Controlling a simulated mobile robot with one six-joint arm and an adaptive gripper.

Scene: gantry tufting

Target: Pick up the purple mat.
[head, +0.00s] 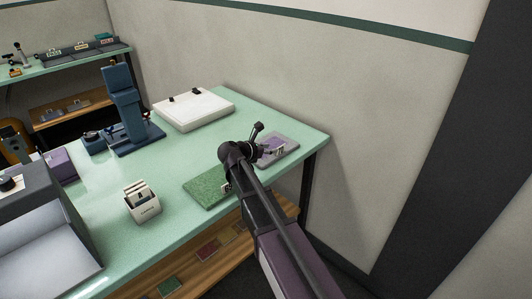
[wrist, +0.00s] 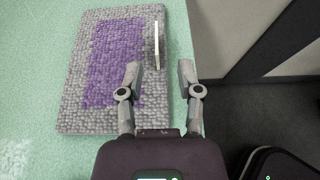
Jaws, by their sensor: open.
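The purple mat (wrist: 110,60) is a rectangular tufted piece with a purple middle and a grey border. It lies flat near the table's edge in the wrist view, and it shows partly behind my arm in the head view (head: 286,144). A thin pale tab (wrist: 157,43) stands up along its right side. My gripper (wrist: 160,72) is open and empty. Its left finger overlaps the mat's right part in the picture, and its right finger is past the mat's right side. The tab appears between the fingers and farther up the picture. I cannot tell the height of the fingertips.
A green mat (head: 206,187) lies left of the purple one. A white tray-like board (head: 194,109), a blue stand (head: 125,110) and a small white holder (head: 142,205) are on the green table (head: 185,155). A wall (head: 350,110) runs behind the table.

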